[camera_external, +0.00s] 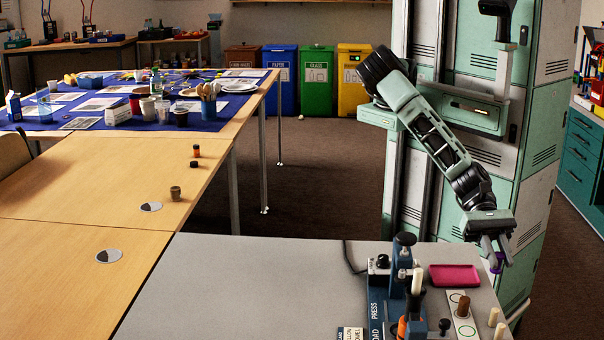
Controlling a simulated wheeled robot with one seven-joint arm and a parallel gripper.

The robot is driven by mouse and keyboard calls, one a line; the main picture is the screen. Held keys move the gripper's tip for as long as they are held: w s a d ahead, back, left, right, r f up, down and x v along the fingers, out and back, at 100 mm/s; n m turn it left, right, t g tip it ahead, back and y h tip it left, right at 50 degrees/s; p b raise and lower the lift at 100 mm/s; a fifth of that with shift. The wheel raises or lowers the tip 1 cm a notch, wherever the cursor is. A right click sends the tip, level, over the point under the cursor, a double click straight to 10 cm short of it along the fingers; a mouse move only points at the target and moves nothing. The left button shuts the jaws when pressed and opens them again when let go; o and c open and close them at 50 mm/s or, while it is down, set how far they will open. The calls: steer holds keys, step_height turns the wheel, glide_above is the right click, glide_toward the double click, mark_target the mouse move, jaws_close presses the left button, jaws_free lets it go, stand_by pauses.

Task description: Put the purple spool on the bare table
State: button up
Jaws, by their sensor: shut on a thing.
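The purple spool (495,268) is between the fingers of my gripper (494,254), at the right end of the grey table (240,280). My gripper is shut on it and points down. The fingers hide part of the spool, so only a small patch of purple shows. I cannot tell whether the spool touches anything below. Bare grey tabletop lies to the left of the press.
A blue press (388,295) stands on the grey table, left of a pink tray (454,275). A pale board (461,318) with a brown peg and several light pegs are at the front right. Wooden tables (75,250) adjoin at left, with small pots near their edge.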

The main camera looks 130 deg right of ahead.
step_height(320, 180, up, 18)
steer(key=r, duration=0.1)
steer(key=w+d+f+m+t+h, duration=0.2)
steer(key=w+d+f, duration=0.1)
steer(key=w+d, duration=2)
steer(key=w+d+m+t+h, duration=0.1)
steer(key=w+d, duration=0.3)
steer(key=d, duration=1.1)
steer(key=w+d+m+h, duration=0.1)
steer(key=w+d, duration=0.2)
steer(key=d, duration=1.1)
steer(key=d+m+t, duration=0.1)
steer(key=d, duration=1.3)
step_height(320, 180, up, 2)
steer(key=m+t+h, duration=0.1)
steer(key=m+h, duration=0.3)
glide_above(198, 178)
steer(key=shift+s+d+f+p, duration=0.1)
steer(key=shift+f+p, duration=0.15)
steer(key=shift+f, duration=6.7)
steer(key=shift+d+f+p, duration=0.1)
steer(key=shift+f+p, duration=0.15)
steer(key=shift+f, duration=6.7)
